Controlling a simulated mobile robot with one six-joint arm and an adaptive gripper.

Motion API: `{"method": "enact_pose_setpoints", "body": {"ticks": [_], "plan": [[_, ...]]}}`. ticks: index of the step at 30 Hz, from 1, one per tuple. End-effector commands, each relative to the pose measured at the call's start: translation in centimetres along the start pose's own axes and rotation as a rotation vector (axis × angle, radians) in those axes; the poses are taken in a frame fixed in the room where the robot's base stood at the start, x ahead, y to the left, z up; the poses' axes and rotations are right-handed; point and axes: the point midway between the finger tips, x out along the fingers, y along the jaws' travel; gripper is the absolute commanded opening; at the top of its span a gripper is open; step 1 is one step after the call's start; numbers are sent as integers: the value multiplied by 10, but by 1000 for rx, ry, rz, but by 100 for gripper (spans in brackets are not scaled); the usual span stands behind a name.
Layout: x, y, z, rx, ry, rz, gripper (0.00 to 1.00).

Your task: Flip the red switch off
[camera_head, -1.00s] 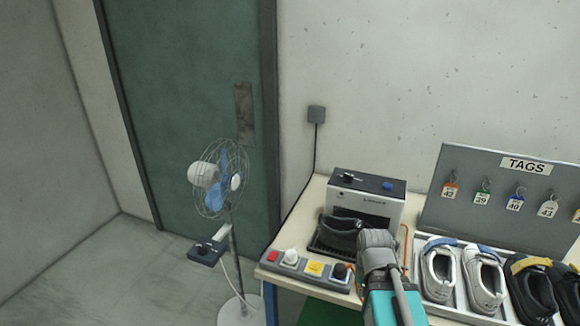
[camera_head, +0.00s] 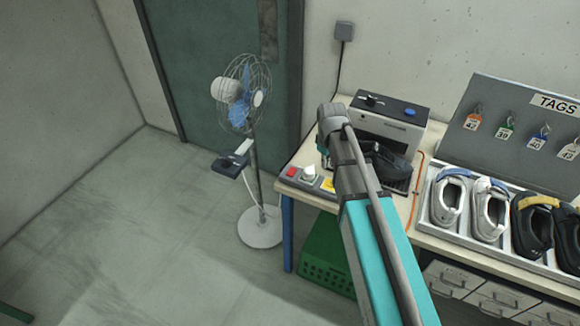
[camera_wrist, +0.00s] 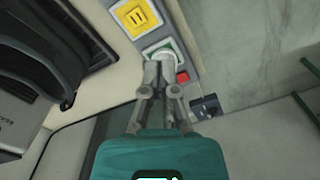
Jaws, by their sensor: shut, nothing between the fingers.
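The red switch (camera_head: 291,172) sits at the left end of a grey power strip (camera_head: 298,184) on the table's front left corner. In the wrist view the red switch (camera_wrist: 183,77) shows just right of my fingers. My gripper (camera_wrist: 161,78) is shut and empty, its tips overlapping the white plug (camera_wrist: 161,52) in the picture; whether they touch it I cannot tell. In the head view my arm hides the gripper's fingers and the strip's right end.
A black-topped machine (camera_head: 390,115) with a dark shoe (camera_head: 384,160) stands behind the strip. A tray of shoes (camera_head: 432,222) and a tag board (camera_head: 487,120) are on the right. A fan (camera_head: 241,97) stands left of the table. A green crate (camera_head: 323,262) is below.

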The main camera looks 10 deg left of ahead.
Motion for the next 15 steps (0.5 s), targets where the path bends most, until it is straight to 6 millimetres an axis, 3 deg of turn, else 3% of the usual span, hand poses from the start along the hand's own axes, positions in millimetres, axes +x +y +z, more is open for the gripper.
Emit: {"method": "enact_pose_setpoints", "body": {"ticks": [1,6,10,15], "plan": [[-8,-3,-24,-63,0,-1,0],[-18,-22,-74,-254,-1,-3,0],[-24,-35,-101,-365,-2,-4,0],[-27,-45,-120,-447,-2,-5,0]]}}
